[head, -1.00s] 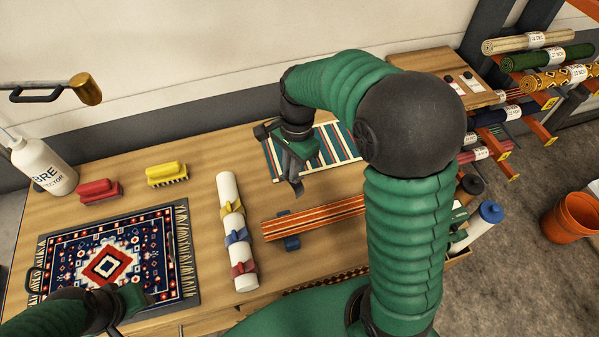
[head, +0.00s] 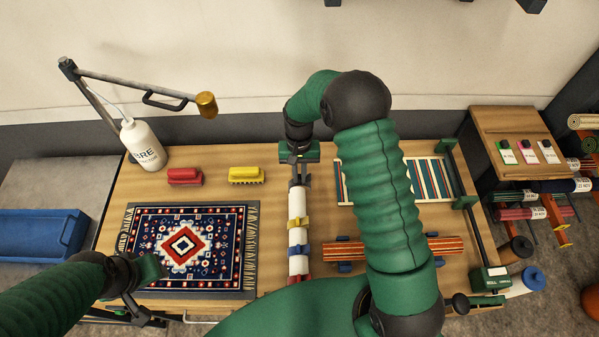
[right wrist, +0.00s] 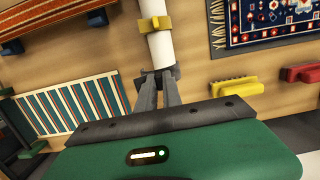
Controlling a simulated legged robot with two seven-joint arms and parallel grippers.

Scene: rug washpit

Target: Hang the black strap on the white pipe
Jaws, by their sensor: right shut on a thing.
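The white pipe (head: 297,237) lies on the wooden table, pointing away from me, with yellow, blue and red straps on it. My right gripper (head: 299,182) is at the pipe's far end, its fingers close together. In the right wrist view, the fingertips (right wrist: 158,77) meet at the pipe's end, just past the yellow strap (right wrist: 155,24). A dark band there looks like the black strap (right wrist: 157,71), held between the fingers; they largely hide it. I cannot tell whether it is around the pipe. My left gripper (head: 140,306) is low at the left, near the patterned rug's front edge.
The patterned rug (head: 185,210) lies left of the pipe. Red (head: 184,176) and yellow (head: 246,175) brushes and a white bottle (head: 143,145) stand behind it. A striped rug (head: 432,180) and an orange striped roll (head: 345,248) lie to the right. Bare table separates pipe and rug.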

